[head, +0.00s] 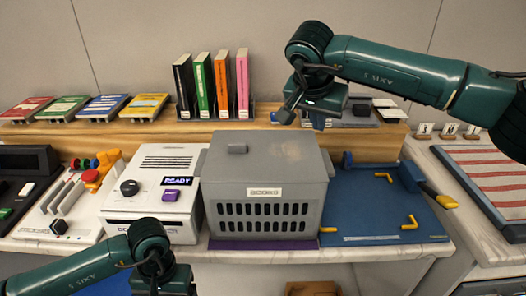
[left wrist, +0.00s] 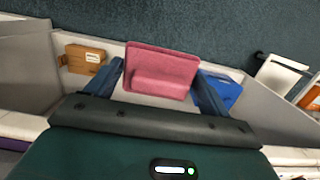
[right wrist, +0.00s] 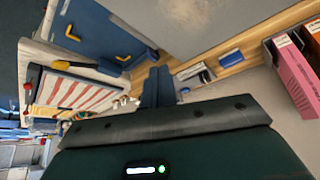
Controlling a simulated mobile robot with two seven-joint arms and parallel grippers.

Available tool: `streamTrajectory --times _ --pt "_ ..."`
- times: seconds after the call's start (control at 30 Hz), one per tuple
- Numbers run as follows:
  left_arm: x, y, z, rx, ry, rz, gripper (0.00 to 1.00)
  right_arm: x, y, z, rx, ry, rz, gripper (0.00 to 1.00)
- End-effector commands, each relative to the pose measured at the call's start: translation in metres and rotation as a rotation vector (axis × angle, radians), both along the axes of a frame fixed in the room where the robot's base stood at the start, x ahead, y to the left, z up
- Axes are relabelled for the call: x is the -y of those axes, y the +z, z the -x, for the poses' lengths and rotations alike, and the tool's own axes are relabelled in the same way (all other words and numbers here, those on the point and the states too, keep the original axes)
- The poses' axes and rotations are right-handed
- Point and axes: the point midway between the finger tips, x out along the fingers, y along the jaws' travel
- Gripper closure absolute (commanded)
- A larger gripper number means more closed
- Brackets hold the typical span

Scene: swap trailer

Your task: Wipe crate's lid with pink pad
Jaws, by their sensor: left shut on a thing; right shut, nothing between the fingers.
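The grey crate (head: 265,208) stands mid-counter with its lid (head: 285,160) closed and a small raised block at the lid's left. Part of the lid, with a brownish smudge (right wrist: 190,10), shows at the top of the right wrist view. My left gripper (left wrist: 162,85) is shut on the pink pad (left wrist: 165,65); the head view shows only its wrist at the bottom edge, below the counter front, and the pad is not seen there. My right gripper (head: 302,115) is shut and empty, behind and above the lid's back right; its closed fingers also show in the right wrist view (right wrist: 157,85).
A white machine reading READY (head: 155,190) stands close left of the crate. A blue board (head: 375,215) with yellow brackets lies right. Upright books (head: 222,85) and flat books (head: 95,107) sit on the wooden shelf behind. A striped panel (head: 490,175) is far right.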

Motion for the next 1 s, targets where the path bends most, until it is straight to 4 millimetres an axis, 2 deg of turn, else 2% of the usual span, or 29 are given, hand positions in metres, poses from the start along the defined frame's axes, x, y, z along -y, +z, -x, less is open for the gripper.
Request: streamTrajectory --times 0.03,0.47,0.57,1.0 --pt "0.0 0.005 0.0 0.0 0.0 0.0 0.37 0.0 0.006 0.0 0.0 0.0 0.0 1.0" --pt "0.0 0.003 0.0 0.0 0.0 0.0 0.37 -0.001 0.01 0.002 0.001 0.001 0.0 1.0" --pt "0.0 0.001 0.0 0.0 0.0 0.0 0.37 -0.005 0.021 0.007 0.004 0.002 0.0 1.0" --pt "0.0 -0.007 0.0 0.0 0.0 0.0 0.37 -0.026 0.097 0.043 0.003 0.002 0.0 1.0"
